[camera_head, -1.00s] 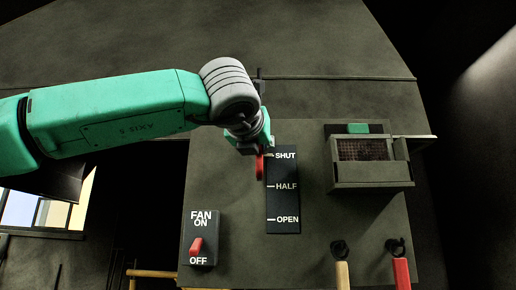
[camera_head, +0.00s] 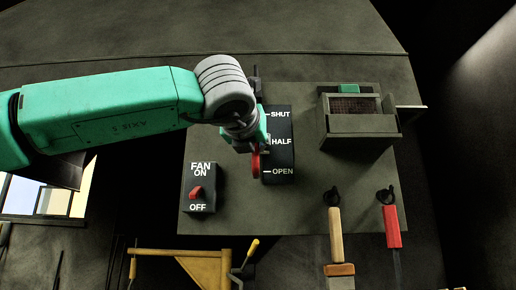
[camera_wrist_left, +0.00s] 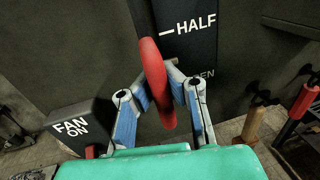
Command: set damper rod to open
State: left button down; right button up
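The damper rod's red handle (camera_head: 255,164) hangs beside the left edge of the black SHUT/HALF/OPEN scale plate (camera_head: 279,156), level with a height between the HALF and OPEN marks and nearer OPEN. The dark rod (camera_head: 256,78) shows above my wrist. My left gripper (camera_head: 250,142) is at the handle. In the left wrist view the red handle (camera_wrist_left: 158,80) lies between the blue-padded fingers of my left gripper (camera_wrist_left: 160,92), which close in on it from both sides. The OPEN label is partly hidden by a finger there. My right gripper is not in view.
A fan switch box (camera_head: 199,188) with a red toggle is at the lower left of the panel. A grey box with a grille (camera_head: 358,122) is at the upper right. Two hanging tools, one with a wooden handle (camera_head: 335,222) and one red (camera_head: 391,226), are at the lower right.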

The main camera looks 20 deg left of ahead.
aim_at(258, 164)
pick_arm(q)
notch_tip(258, 164, down, 4)
jog(key=b, duration=0.3)
jog(key=shift+s+d+f, duration=0.1)
jog(key=shift+s+f, duration=0.05)
jog(key=shift+f, duration=0.25)
jog(key=shift+d, duration=0.2)
